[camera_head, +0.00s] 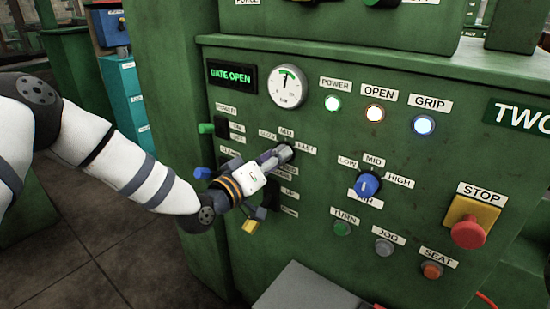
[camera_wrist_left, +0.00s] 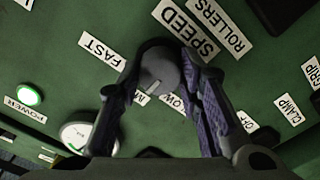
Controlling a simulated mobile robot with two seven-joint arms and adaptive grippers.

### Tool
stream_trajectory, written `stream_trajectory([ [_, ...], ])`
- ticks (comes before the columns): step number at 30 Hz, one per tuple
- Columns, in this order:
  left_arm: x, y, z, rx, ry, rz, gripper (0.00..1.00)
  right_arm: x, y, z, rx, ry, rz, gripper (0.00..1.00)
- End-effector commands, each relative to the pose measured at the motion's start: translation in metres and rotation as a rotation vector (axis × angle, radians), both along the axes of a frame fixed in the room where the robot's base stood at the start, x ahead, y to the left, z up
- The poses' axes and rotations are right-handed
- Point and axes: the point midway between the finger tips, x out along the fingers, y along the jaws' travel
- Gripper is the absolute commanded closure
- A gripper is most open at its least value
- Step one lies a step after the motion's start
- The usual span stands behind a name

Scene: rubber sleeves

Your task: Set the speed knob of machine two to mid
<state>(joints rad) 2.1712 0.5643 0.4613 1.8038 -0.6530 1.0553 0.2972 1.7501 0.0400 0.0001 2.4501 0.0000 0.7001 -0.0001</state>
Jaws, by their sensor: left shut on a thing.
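Machine two is a green cabinet with a "TWO" sign (camera_head: 522,116) at its right. Its grey, round speed knob (camera_wrist_left: 160,70) shows in the left wrist view between my left fingers, above the SPEED label (camera_head: 287,172), which is partly hidden in the head view. The knob's white mark points toward the partly covered MID label (camera_wrist_left: 141,98), between FAST (camera_wrist_left: 102,52) and SLOW. My left gripper (camera_head: 282,155) is shut on the speed knob, one finger on each side; it also shows in the left wrist view (camera_wrist_left: 162,72). My right gripper is not in view.
A blue air knob (camera_head: 368,185) sits right of the speed knob. Lit POWER, OPEN and GRIP lamps (camera_head: 374,113) and a gauge (camera_head: 287,87) are above. A red STOP button (camera_head: 468,232) is at right. The display (camera_head: 232,76) reads GATE OPEN.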

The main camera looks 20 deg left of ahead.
Motion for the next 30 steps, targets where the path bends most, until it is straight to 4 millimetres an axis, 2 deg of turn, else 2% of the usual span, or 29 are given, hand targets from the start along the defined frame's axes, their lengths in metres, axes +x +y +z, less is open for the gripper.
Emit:
stream_trajectory([
  [11, 0.0, 0.001, 0.0, 0.003, -0.002, 0.002, 0.95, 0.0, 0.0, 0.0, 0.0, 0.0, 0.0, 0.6],
  [12, 0.0, 0.001, 0.0, 0.003, -0.002, 0.002, 0.6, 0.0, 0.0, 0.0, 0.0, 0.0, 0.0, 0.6],
  [14, 0.0, 0.0, 0.0, 0.003, -0.002, 0.002, 0.47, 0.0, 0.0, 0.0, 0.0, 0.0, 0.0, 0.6],
  [24, -0.003, 0.002, 0.0, 0.002, 0.0, 0.001, 0.47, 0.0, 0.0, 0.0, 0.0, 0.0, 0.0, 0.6],
  [26, -0.01, 0.005, -0.001, 0.003, 0.001, 0.001, 0.47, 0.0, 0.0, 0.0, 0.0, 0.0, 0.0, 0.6],
  [30, -0.044, 0.017, 0.0, 0.001, 0.003, 0.002, 0.47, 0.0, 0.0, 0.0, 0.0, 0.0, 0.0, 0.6],
])
